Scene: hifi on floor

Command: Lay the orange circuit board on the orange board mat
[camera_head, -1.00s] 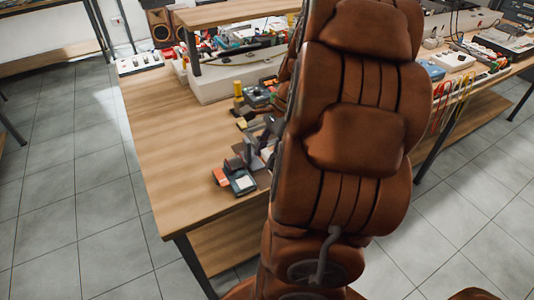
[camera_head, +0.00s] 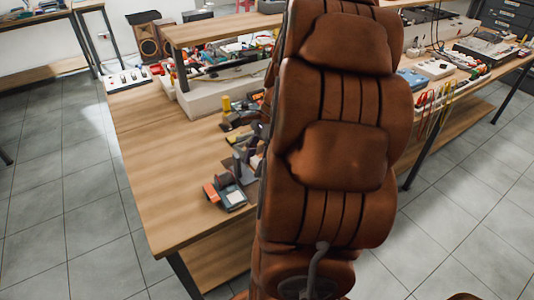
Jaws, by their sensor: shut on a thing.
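My gripper is not in view, and neither it nor anything it may hold can be seen. I cannot make out the orange circuit board or the orange board mat. A small orange-red block (camera_head: 210,192) sits on the wooden workbench (camera_head: 160,170), beside a teal-grey device (camera_head: 233,197) near the bench's front edge. I cannot tell whether it belongs to the task. A large brown leather chair (camera_head: 335,160) stands in front of me and hides the right part of this bench.
Several tools and a yellow cylinder (camera_head: 226,103) crowd the bench beside the chair. A raised shelf (camera_head: 222,27) stands behind them. The bench's left part is bare. Another bench (camera_head: 450,125) extends at right. Tiled floor (camera_head: 70,210) is open at left.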

